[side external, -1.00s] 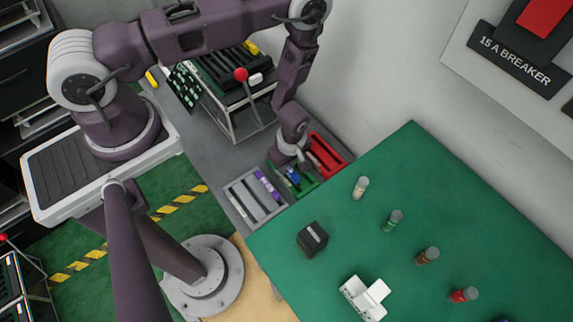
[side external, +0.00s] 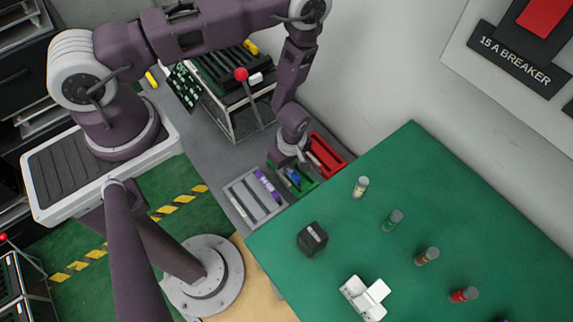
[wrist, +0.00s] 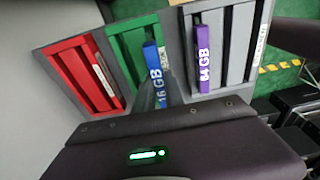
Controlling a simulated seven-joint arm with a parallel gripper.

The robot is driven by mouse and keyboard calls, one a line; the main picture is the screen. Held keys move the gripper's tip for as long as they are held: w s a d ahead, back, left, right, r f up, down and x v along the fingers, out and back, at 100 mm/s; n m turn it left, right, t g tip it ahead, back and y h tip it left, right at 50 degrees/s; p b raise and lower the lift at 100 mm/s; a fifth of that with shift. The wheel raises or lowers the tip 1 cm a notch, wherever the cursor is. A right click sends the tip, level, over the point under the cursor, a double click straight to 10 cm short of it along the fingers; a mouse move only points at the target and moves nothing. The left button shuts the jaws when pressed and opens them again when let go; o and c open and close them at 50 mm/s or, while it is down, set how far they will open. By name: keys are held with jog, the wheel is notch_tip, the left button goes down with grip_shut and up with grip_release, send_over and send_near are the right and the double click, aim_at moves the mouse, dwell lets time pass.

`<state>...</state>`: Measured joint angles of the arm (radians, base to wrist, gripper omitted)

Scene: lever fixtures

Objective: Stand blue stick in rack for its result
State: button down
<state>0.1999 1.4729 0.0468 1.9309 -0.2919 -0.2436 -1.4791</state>
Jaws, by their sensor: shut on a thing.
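The blue stick (wrist: 155,72), marked "16 GB", stands on edge in the green tray (wrist: 118,52) in the wrist view. It also shows as a small blue piece (side external: 294,176) in the side view. My gripper (side external: 283,160) is down at the green tray, shut on the blue stick; its grey finger (wrist: 171,88) lies against the stick in the wrist view and hides part of it. A dark slotted rack-like fixture (side external: 222,75) with a red-knobbed lever (side external: 241,74) stands at the back, left of my gripper.
A red tray (side external: 326,153) is to the right of the green one. A grey tray (side external: 240,190) to the left holds a purple "64 GB" stick (wrist: 208,50). The green table (side external: 440,200) carries several vials, a black block (side external: 312,239) and a white holder (side external: 365,297).

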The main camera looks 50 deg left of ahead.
aim_at(289, 168)
jog(key=shift+f, duration=1.15)
jog(key=c, duration=1.3)
grip_release()
jog(key=shift+c, duration=0.2)
jog(key=shift+w, duration=0.1)
jog(key=shift+w, duration=0.15)
jog(key=shift+r, duration=0.2)
jog(key=r, duration=0.4)
jog(key=d+r, duration=0.1)
jog(key=r, duration=0.1)
jog(key=shift+r, duration=0.35)
